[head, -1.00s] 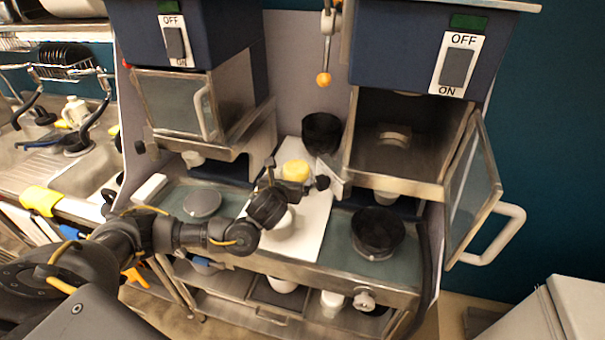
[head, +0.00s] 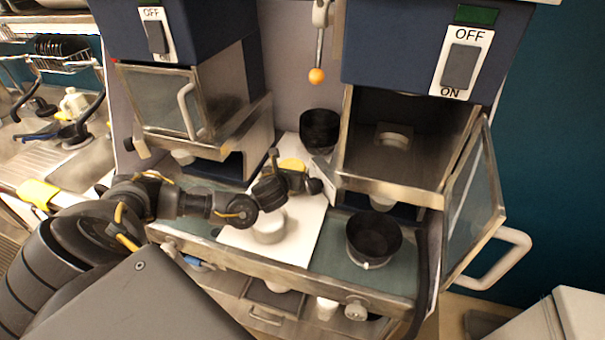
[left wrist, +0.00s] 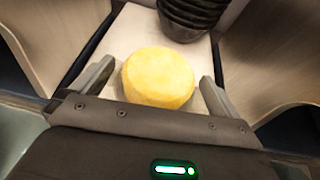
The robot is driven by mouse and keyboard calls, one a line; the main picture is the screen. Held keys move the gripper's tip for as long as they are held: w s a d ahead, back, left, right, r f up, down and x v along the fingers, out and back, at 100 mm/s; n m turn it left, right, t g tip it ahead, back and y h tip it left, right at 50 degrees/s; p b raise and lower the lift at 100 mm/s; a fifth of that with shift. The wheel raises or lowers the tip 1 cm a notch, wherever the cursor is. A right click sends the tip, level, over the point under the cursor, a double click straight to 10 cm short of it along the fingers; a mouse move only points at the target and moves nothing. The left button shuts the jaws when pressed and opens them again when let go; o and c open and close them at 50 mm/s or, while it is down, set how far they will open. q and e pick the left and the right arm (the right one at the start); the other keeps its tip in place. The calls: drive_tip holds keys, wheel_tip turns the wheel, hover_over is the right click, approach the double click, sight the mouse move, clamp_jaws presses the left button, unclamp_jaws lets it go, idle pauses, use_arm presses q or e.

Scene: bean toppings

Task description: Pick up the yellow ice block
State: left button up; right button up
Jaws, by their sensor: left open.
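The yellow ice block (head: 292,164) is a round, pale-yellow disc on the white board (head: 305,228) between the two machines. In the left wrist view the block (left wrist: 158,77) lies between the two fingers, with a gap on each side. My left gripper (head: 298,170) is open around the block and hides part of it in the head view; its fingers also show in the left wrist view (left wrist: 155,88). My right gripper is not in view.
A dark ribbed cup (head: 319,131) stands just behind the block.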

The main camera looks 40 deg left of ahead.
use_arm(q)
drive_tip(key=shift+s+r, duration=0.1)
drive_tip(key=shift+s, duration=0.1)
drive_tip(key=shift+s+r, duration=0.15)
drive_tip(key=shift+s, duration=0.1)
drive_tip(key=shift+d, duration=0.15)
drive_tip(key=c, duration=0.5)
drive_tip(key=shift+w, duration=0.2)
drive_tip(key=c, duration=0.8)
wheel_tip(320, 180, up, 4)
drive_tip(key=shift+r+b, duration=0.2)
drive_tip(key=shift+b, duration=0.6)
drive_tip(key=shift+c, duration=0.2)
wheel_tip(320, 180, up, 4)
drive_tip(key=shift+r+p, duration=0.15)
drive_tip(key=shift+p, duration=0.35)
drive_tip(key=shift+r, duration=0.7)
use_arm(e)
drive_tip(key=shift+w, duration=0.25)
